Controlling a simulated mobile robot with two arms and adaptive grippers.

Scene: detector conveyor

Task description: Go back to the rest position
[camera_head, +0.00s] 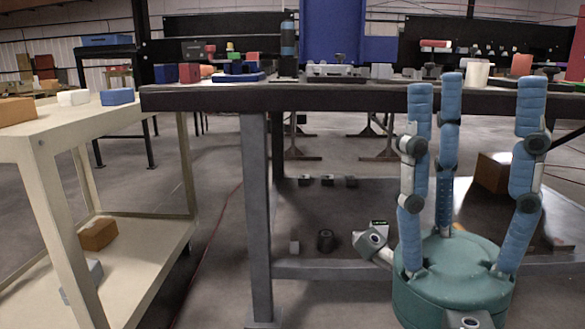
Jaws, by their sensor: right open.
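My right gripper (474,90) stands at the right of the head view. It has a teal round base and several blue padded fingers pointing up. The fingers are spread apart and hold nothing. Their tips overlap the front edge of the dark workbench (330,98) in the picture; I cannot tell how far apart they are in depth. My left gripper is not in view.
A cream two-shelf cart (75,128) stands at the left with small boxes on it. The workbench carries blue and red blocks, a grey device (335,70) and a white cup (477,73). Bare floor (215,275) shows between cart and bench.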

